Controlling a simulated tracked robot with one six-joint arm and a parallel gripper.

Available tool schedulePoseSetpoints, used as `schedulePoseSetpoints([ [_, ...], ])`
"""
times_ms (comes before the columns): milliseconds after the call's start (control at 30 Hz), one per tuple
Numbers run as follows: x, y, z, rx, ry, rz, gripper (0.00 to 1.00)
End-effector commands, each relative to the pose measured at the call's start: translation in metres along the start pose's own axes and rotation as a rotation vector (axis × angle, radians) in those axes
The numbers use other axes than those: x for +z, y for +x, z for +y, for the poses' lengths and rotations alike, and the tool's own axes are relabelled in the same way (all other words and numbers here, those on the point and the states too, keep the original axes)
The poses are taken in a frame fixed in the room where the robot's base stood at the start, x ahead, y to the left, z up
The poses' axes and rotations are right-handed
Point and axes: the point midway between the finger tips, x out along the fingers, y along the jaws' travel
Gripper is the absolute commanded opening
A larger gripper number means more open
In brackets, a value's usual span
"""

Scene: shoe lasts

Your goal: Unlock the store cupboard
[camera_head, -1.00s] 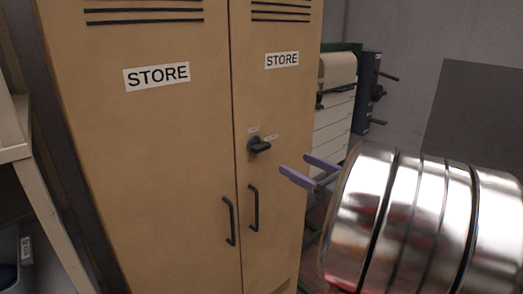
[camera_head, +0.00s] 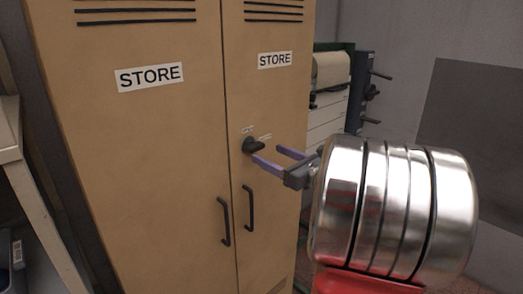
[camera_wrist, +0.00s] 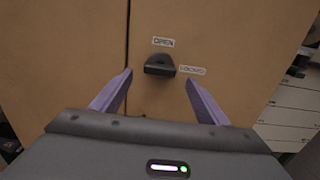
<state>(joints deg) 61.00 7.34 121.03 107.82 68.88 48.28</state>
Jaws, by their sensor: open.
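The store cupboard (camera_head: 150,150) is tan with two doors, each with a STORE label, and both doors look shut. A black turn handle (camera_head: 252,146) sits on the right door, with a small label above it and one to its right. In the wrist view the handle (camera_wrist: 160,66) lies crosswise; the upper label reads OPEN (camera_wrist: 163,41) and the right one looks like LOCKED (camera_wrist: 192,70). My gripper (camera_head: 278,158) is open and empty. In the wrist view its purple fingers (camera_wrist: 158,92) stand either side of the handle, short of it, touching nothing visible.
Two black pull handles (camera_head: 248,207) hang below the turn handle by the door seam. A dark machine (camera_head: 360,92) and a white drawer unit (camera_head: 325,115) stand right of the cupboard. A shelf (camera_head: 10,150) edges the left side.

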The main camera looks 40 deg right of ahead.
Motion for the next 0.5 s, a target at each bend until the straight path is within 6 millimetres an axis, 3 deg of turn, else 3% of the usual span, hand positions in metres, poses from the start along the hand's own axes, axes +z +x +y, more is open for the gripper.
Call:
schedulePoseSetpoints([
  [300,0.0,0.045,0.0,0.001,0.0,0.0,0.69],
  [500,0.0,0.056,0.0,0.0,0.0,0.0,0.69],
])
